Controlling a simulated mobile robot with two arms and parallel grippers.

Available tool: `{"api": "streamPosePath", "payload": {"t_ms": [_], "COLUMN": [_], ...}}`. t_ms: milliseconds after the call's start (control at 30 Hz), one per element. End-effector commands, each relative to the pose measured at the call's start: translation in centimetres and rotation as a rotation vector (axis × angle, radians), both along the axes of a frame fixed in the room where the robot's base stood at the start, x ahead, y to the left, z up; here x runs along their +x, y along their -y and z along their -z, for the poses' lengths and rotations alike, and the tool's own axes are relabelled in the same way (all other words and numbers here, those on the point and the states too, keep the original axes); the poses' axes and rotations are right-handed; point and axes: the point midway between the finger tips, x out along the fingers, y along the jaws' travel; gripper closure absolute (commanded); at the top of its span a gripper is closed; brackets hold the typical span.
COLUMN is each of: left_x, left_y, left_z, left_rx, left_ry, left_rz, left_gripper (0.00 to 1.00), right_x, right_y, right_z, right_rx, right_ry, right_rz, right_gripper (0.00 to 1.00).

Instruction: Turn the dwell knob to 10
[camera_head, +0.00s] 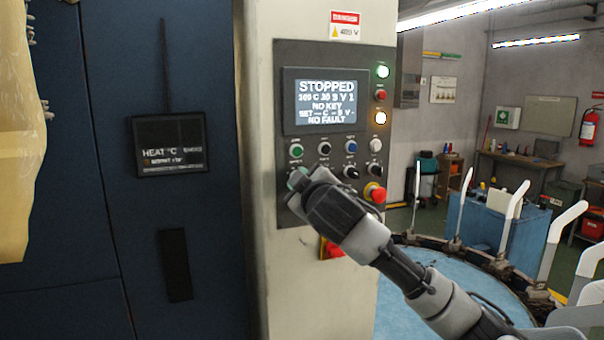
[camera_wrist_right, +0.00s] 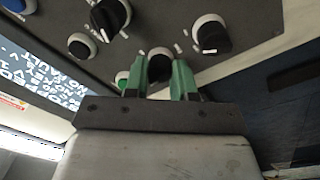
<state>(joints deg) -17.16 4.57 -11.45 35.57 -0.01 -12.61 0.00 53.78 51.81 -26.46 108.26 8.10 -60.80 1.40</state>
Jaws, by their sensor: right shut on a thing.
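The control panel (camera_head: 334,120) is on the cream column, with a lit screen (camera_head: 320,101) reading "STOPPED", "NO KEY" and "NO FAULT". My right gripper (camera_head: 298,180) reaches up from the lower right to the panel's lower left and hides the knob there. In the right wrist view its green fingers (camera_wrist_right: 160,82) are shut on a dark round knob (camera_wrist_right: 160,66) with pale marks around it. The knob's label and pointer setting are not readable, so I cannot tell whether it is the dwell knob. My left gripper is not in view.
Black knobs (camera_head: 350,172) and a red emergency stop (camera_head: 375,192) sit right of the held knob. A green button (camera_head: 296,151) is just above it. A dark blue cabinet (camera_head: 70,200) stands left. A ring of white upright forms (camera_head: 510,210) stands right.

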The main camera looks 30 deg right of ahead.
Motion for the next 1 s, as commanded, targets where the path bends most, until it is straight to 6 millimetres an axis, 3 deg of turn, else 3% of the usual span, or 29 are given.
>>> {"api": "streamPosePath", "payload": {"t_ms": [1000], "left_x": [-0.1], "left_y": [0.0], "left_z": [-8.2], "left_rx": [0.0], "left_ry": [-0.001], "left_rz": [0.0], "left_gripper": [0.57], "right_x": [0.0], "right_y": [0.0], "right_z": [-0.2], "right_rx": [-0.87], "right_ry": [-0.21], "right_rz": [-0.003], "right_gripper": [0.98]}}
